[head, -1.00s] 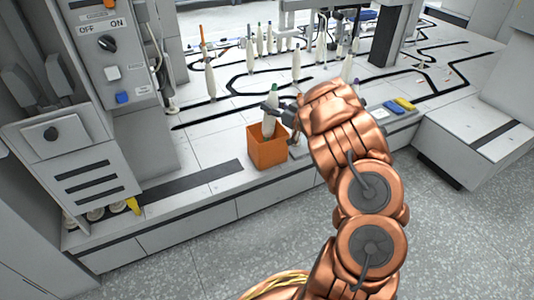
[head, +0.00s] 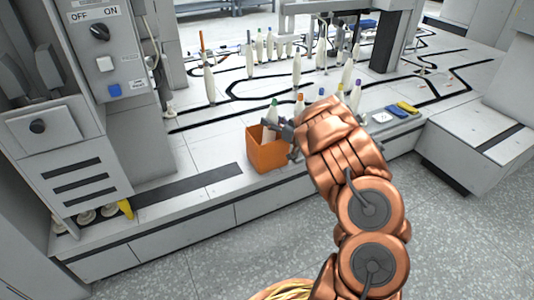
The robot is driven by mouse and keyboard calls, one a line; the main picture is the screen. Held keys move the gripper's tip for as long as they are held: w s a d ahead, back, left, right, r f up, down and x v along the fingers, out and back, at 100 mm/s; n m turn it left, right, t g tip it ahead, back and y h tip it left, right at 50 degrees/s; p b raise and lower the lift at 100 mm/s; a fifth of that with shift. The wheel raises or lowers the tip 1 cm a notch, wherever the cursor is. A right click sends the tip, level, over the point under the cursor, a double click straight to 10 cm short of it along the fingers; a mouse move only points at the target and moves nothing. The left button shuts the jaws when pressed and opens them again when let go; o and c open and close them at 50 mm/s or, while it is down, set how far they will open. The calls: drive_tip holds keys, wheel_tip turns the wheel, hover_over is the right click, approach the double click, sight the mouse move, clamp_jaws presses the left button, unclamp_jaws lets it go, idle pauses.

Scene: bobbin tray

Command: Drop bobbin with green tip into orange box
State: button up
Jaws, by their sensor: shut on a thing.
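The bobbin with the green tip (head: 272,112) is white and roughly upright, its lower part down inside the orange box (head: 268,158). The box is open-topped and stands near the front edge of the white worktop. My gripper (head: 274,125) reaches in from the right and is shut on the bobbin just above the box's rim. The bobbin's lower end is hidden by the box's front wall, so I cannot tell whether it touches the floor of the box.
A bobbin (head: 208,80) stands behind the box. A control cabinet (head: 105,60) is at left.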

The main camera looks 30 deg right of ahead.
sight(272, 105)
drive_tip(key=o, duration=1.3)
drive_tip(key=shift+r, duration=0.15)
wheel_tip(272, 105, up, 10)
drive_tip(key=shift+f, duration=0.1)
